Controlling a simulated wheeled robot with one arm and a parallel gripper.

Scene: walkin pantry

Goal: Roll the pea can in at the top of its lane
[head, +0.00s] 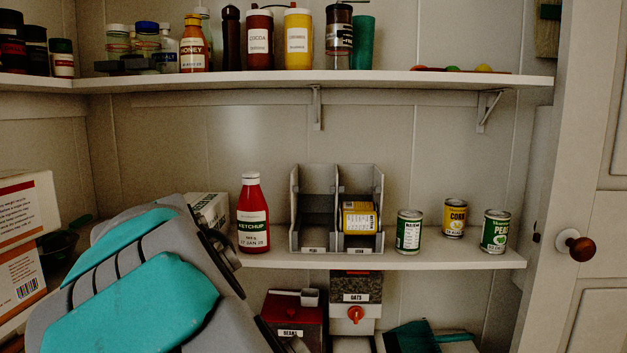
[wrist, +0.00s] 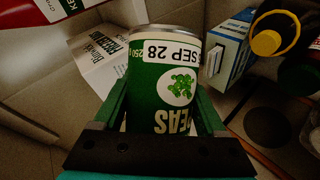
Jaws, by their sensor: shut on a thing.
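My gripper (wrist: 162,108) is shut on a green pea can (wrist: 150,95) in the wrist view, one finger on each side. The can's label reads upside down, with a date of SEP 28 near its metal rim. In the head view the held can and the gripper's fingers are hidden behind my arm at the lower left. The grey two-lane rack (head: 295,215) stands on the middle shelf, right of my arm. Its left lane looks empty. A yellow corn can (head: 359,217) lies on its side in the right lane.
A ketchup bottle (head: 253,215) stands just left of the rack. Right of it stand a green can (head: 409,231), a corn can (head: 455,217) and another pea can (head: 496,231). The upper shelf (head: 350,79) overhangs the rack, with open space between.

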